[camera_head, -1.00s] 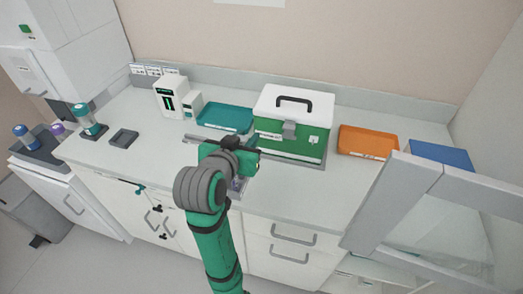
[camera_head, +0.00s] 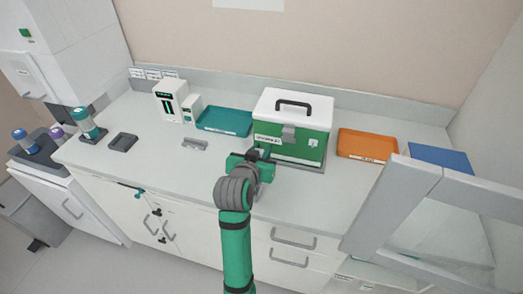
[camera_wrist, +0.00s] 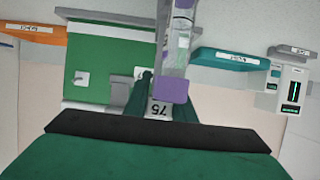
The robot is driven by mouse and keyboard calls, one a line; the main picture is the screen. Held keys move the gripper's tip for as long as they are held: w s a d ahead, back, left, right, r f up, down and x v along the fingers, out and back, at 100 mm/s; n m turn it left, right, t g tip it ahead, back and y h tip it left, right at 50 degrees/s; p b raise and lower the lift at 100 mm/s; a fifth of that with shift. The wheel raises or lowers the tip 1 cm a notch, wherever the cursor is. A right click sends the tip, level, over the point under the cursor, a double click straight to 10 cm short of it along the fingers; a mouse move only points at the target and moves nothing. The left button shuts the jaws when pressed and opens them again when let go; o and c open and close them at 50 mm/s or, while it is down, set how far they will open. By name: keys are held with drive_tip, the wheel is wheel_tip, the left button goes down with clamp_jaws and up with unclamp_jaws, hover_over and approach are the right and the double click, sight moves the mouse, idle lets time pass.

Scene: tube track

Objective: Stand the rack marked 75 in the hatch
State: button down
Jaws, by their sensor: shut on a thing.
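My gripper (camera_head: 257,155) is in front of the green box, above the counter. In the head view my gripper hides most of the rack. I cannot tell for sure which opening is the hatch; a grey-framed clear panel (camera_head: 408,200) stands at the right.
A green box with a white lid (camera_head: 290,135) stands close behind my gripper. A teal tray (camera_head: 224,121), an orange tray (camera_head: 367,145) and a blue tray (camera_head: 440,157) lie along the back. A small grey holder (camera_head: 195,144) sits left.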

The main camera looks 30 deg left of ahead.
drive_tip(key=shift+f, duration=0.15)
drive_tip(key=c, duration=1.5)
unclamp_jaws()
